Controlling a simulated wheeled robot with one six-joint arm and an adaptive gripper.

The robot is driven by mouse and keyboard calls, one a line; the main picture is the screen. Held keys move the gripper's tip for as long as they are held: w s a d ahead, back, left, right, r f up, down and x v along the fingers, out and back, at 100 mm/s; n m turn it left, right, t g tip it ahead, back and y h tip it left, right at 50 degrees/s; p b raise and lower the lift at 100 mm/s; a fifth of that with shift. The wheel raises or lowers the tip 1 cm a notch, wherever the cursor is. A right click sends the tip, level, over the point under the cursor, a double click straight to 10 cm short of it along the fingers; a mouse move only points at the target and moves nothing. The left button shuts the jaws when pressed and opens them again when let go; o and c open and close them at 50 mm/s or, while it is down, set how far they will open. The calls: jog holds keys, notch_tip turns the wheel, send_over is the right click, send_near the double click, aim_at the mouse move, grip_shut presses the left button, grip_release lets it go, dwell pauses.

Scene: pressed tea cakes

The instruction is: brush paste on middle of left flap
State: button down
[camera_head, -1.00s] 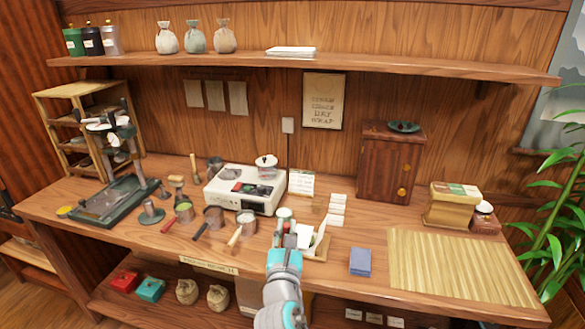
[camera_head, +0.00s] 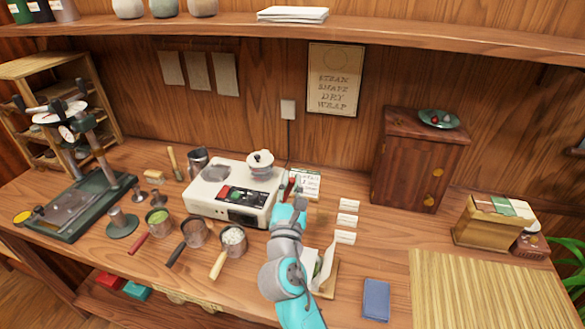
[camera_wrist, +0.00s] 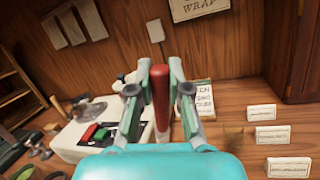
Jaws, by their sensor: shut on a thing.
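My gripper (camera_head: 292,186) is shut on a red-handled tool (camera_wrist: 160,92), likely the brush, held upright between the fingers in the wrist view. Its lower end is mostly hidden behind my wrist, so I cannot see bristles or paste on it. My gripper is just right of the white stove and in front of a small lettered card (camera_head: 306,184). The white paper wrapper (camera_head: 322,270) lies with raised flaps on a wooden board (camera_head: 330,293), nearer the front edge. My arm covers its left side, so the left flap is hidden.
The white stove (camera_head: 203,207) bears a white lidded pot (camera_head: 261,163). Several handled pans, one with white contents (camera_head: 233,237), stand in front of it. White label cards (camera_head: 348,220) stand to the right.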

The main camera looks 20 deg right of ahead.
jog(key=shift+w+d+f, duration=0.15)
jog(key=shift+w+f, duration=0.05)
jog(key=shift+f, duration=3.35)
jog(key=shift+r, duration=0.1)
jog(key=shift+r, duration=3.45)
jog(key=shift+s, duration=0.1)
